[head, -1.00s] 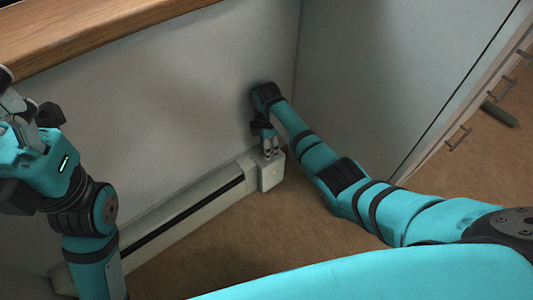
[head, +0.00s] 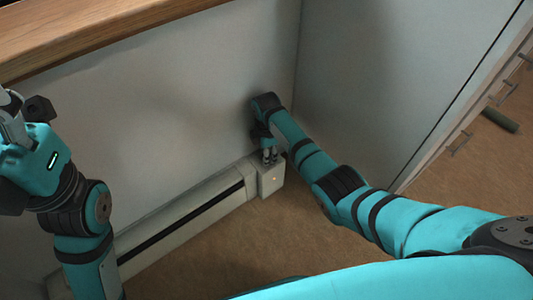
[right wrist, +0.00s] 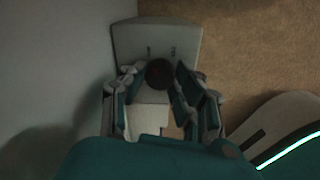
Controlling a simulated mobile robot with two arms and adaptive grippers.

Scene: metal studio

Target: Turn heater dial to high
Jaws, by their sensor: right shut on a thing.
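The baseboard heater (head: 190,218) runs low along the wall in the head view, with a pale control box (head: 271,182) at its right end. A small reddish light shows on the box. My right gripper (head: 269,158) reaches down onto the top of this box. In the right wrist view the dark round dial (right wrist: 158,73) sits on the box between the fingers of my right gripper (right wrist: 160,88), which is shut on it. The dial's setting cannot be read. My left gripper (head: 16,112) is raised at the left edge, partly cut off, away from the heater.
A wooden countertop (head: 90,38) edge runs above the wall at the upper left. A pale cabinet side (head: 375,80) stands right of my right arm. A dark green cylinder (head: 500,120) lies on the brown floor at the far right. The floor before the heater is clear.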

